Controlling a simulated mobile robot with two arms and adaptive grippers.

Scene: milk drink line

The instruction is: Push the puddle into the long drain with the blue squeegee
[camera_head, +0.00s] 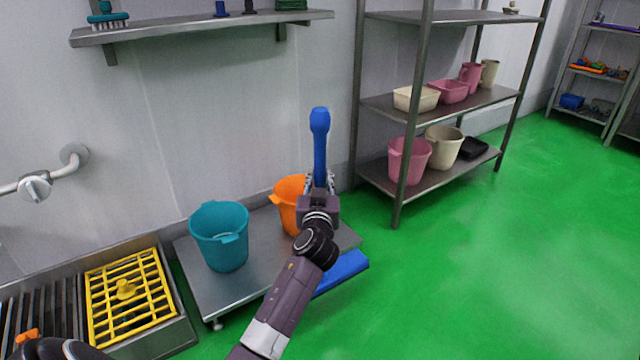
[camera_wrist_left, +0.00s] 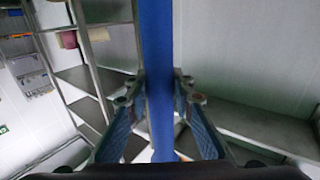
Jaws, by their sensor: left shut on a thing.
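The blue squeegee stands roughly upright in my left gripper (camera_head: 319,183), which is shut on its handle (camera_head: 320,140). The rounded handle end points up. The blue squeegee head (camera_head: 343,272) shows low behind my forearm, near the green floor; its lower shaft is hidden by my arm. In the left wrist view the blue handle (camera_wrist_left: 157,60) runs between the two fingers of the left gripper (camera_wrist_left: 160,88). I cannot make out a clear puddle; the green floor (camera_head: 480,270) only has paler, glossy patches. No long floor drain can be identified for sure. My right gripper is not in view.
A low steel platform (camera_head: 200,290) holds a teal bucket (camera_head: 220,240) and an orange bucket (camera_head: 287,205). Left of it is a steel basin with a yellow grate (camera_head: 130,295) and dark bars. A steel rack (camera_head: 470,105) with tubs stands behind. The floor at right is free.

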